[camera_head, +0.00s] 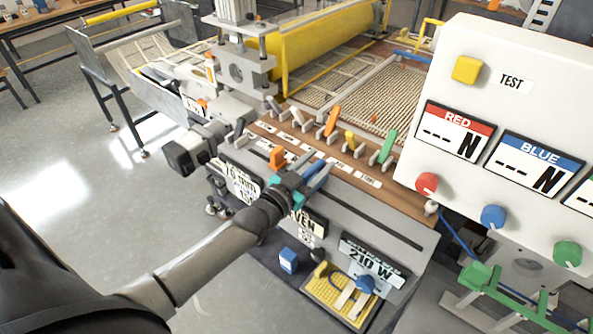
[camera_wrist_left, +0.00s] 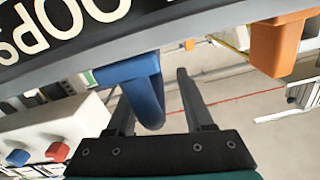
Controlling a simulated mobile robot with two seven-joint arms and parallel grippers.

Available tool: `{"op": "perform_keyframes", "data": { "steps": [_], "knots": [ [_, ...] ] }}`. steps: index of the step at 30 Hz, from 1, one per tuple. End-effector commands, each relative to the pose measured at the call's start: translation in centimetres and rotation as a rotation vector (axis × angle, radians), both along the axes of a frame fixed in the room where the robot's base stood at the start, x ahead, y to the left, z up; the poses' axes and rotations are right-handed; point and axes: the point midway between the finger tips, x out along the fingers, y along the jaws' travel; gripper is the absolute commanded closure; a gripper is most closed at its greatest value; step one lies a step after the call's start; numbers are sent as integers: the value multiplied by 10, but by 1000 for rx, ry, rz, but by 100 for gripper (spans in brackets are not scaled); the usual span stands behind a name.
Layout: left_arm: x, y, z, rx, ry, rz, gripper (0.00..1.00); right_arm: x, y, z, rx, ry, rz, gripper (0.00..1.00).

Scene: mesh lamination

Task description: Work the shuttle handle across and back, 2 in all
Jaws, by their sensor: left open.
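A blue handle (camera_wrist_left: 143,84) sticks out from the machine's grey front rail. An orange handle (camera_head: 277,157) stands on the same rail, left of my left gripper; it also shows in the left wrist view (camera_wrist_left: 277,45). I cannot tell from a label which is the shuttle handle. My left gripper (camera_head: 312,176) is open at the rail. In the left wrist view its two dark fingers (camera_wrist_left: 158,95) are apart with the blue handle between them, and one finger is partly hidden. I cannot tell whether they touch it. My right gripper is not in view.
A row of coloured levers (camera_head: 351,140) stands on the wooden deck behind the rail. A white test panel (camera_head: 500,80) with red, blue and green knobs stands at the right. A yellow pad (camera_head: 335,292) lies low in front. Open floor is at the left.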

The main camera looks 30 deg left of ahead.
Motion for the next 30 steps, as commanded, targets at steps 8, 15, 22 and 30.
{"op": "perform_keyframes", "data": {
  "steps": [8, 15, 22, 30],
  "knots": [
    [-38, 6, -1, 1, 3, 1, 48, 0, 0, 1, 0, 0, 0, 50],
    [-75, 11, -1, 2, 2, 0, 48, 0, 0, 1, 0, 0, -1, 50],
    [-110, 16, -1, 2, 1, 1, 48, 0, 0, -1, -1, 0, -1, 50],
    [-138, 20, 0, 4, 0, 2, 48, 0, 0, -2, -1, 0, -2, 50]
  ]
}}
